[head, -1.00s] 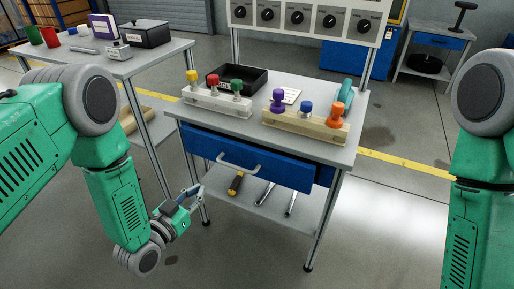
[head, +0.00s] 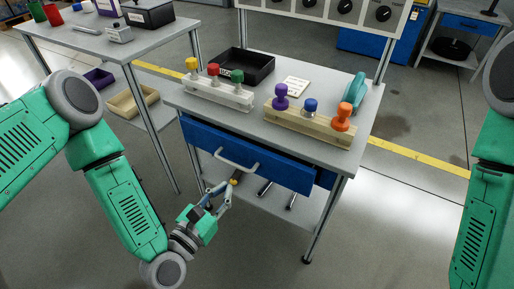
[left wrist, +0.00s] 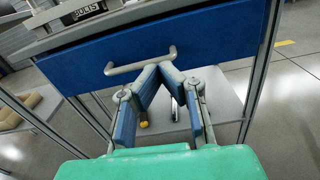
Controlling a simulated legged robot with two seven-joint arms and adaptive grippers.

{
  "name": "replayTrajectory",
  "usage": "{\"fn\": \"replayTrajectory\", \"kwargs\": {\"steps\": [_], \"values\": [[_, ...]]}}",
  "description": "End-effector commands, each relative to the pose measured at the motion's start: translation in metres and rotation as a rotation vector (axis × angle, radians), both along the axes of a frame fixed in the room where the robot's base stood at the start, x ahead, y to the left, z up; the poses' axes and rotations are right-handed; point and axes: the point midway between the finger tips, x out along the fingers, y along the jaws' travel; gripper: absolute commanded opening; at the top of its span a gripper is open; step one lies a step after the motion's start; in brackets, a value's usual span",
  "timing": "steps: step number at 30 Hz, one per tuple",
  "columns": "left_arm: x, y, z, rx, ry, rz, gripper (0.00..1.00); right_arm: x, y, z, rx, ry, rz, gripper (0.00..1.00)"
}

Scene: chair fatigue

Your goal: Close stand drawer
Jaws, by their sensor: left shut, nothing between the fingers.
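The stand drawer (head: 280,170) has a blue front and stands out from under the grey stand top (head: 215,121), so it is partly open. Its grey bar handle (head: 237,162) is on the front. In the left wrist view the drawer front (left wrist: 220,40) fills the upper part, with the handle (left wrist: 140,66) at its lower edge. My left gripper (head: 229,184) is shut and empty, in front of and just below the handle. In the left wrist view its fingertips (left wrist: 158,70) overlap the handle's right part; I cannot tell whether they touch. My right gripper is out of view.
On the stand are a black tray (head: 244,66), a white holder (head: 217,92) and a wooden holder (head: 310,123) with coloured knobs. A lower shelf (head: 310,210) holds tools. A second table (head: 70,40) stands at left. The floor right of the stand is clear.

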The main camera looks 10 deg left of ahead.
Motion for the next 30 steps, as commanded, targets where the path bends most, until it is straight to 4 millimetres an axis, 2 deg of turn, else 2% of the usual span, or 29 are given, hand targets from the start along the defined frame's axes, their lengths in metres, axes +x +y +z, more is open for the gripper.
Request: {"fn": "replayTrajectory", "kwargs": {"steps": [4,7,21,25,30], "values": [[0.006,-0.003,0.001,-0.043,0.01,0.002,0.0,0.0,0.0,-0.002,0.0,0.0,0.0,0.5],[0.019,-0.008,0.001,-0.042,0.009,0.001,0.0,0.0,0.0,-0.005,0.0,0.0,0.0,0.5],[0.108,-0.04,0.0,-0.037,0.007,0.001,0.0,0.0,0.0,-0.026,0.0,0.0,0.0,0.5],[0.122,-0.045,0.0,-0.037,0.009,0.002,0.0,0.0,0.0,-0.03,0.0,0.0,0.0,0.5],[0.13,-0.048,0.0,-0.038,0.012,0.001,0.0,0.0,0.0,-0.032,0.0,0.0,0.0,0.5]]}}
